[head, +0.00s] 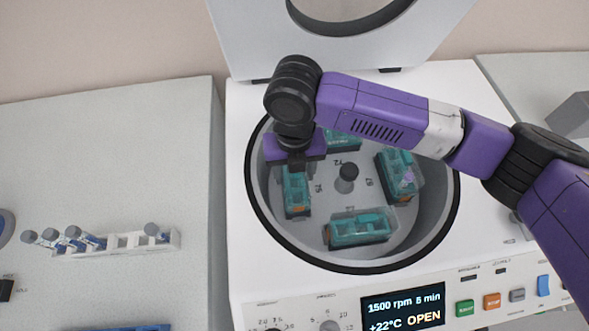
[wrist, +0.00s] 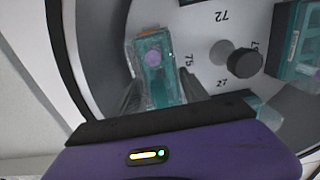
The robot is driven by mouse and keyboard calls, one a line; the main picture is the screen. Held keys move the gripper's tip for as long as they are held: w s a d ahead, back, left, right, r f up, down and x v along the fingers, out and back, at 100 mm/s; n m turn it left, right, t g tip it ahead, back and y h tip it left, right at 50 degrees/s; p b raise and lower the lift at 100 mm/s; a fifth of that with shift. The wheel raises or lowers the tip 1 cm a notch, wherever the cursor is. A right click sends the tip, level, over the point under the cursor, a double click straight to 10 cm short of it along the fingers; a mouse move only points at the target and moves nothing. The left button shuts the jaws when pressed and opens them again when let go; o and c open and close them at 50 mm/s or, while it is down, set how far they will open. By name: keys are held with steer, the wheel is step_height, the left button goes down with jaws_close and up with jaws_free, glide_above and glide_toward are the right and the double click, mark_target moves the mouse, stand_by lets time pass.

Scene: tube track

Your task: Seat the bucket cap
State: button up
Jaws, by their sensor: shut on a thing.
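My gripper (head: 296,165) reaches down into the open centrifuge bowl at its left side. In the wrist view, its two dark fingers (wrist: 158,88) stand on either side of a clear bucket cap (wrist: 147,42) at the left teal bucket (wrist: 155,92). The gripper is shut on this cap. A round purple spot shows through the clear plastic. The same bucket shows below the gripper in the head view (head: 297,195). I cannot tell whether the cap rests fully on the bucket or sits slightly above it.
Other teal buckets sit at the right (head: 398,176), front (head: 360,229) and back (head: 343,142) around a dark central knob (head: 346,172). The bowl's black rim (head: 255,200) surrounds them. The raised lid (head: 240,40) stands behind. A tube rack (head: 120,243) is on the left bench.

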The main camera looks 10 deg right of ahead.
steer(key=shift+f, duration=0.35)
steer(key=o, duration=1.4)
steer(key=shift+r+b, duration=0.4)
steer(key=shift+r, duration=3.55)
steer(key=shift+c, duration=0.4)
